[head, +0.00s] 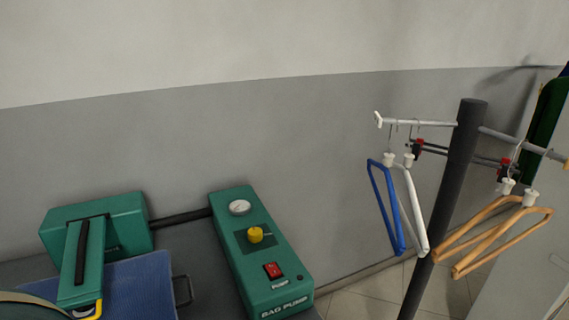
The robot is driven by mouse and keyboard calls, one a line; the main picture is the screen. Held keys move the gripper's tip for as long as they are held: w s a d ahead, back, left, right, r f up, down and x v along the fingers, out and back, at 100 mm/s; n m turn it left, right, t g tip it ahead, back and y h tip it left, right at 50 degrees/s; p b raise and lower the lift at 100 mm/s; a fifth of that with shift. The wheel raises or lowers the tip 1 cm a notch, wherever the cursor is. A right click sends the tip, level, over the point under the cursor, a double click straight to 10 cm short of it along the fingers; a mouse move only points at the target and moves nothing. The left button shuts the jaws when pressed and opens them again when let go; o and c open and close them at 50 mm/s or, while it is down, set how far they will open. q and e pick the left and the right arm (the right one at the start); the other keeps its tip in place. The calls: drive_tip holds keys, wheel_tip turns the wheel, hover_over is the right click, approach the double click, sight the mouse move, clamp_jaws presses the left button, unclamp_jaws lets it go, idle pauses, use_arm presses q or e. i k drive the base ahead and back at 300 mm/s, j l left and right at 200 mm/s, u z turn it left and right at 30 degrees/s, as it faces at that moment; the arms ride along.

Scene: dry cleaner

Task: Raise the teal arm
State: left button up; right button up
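The teal arm (83,262) is at the lower left, a long bar with a dark strip along its top. It runs from a teal block (128,221) at the back toward the front, along the left part of a blue pad (146,285). A yellow piece (96,311) shows at its front end, cut off by the lower edge of the picture. How high the arm sits above the pad is hard to tell from here. Neither of my grippers is in view.
Right of the pad stands a teal bag pump box (262,262) with a gauge, yellow knob and red switch. A dark bar (180,218) runs between block and box. A rack post (458,165) at the right holds blue, white and wooden hangers. A grey wall is behind.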

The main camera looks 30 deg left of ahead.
sight(81, 286)
drive_tip(key=k+u, duration=0.1)
drive_tip(key=u, duration=2.05)
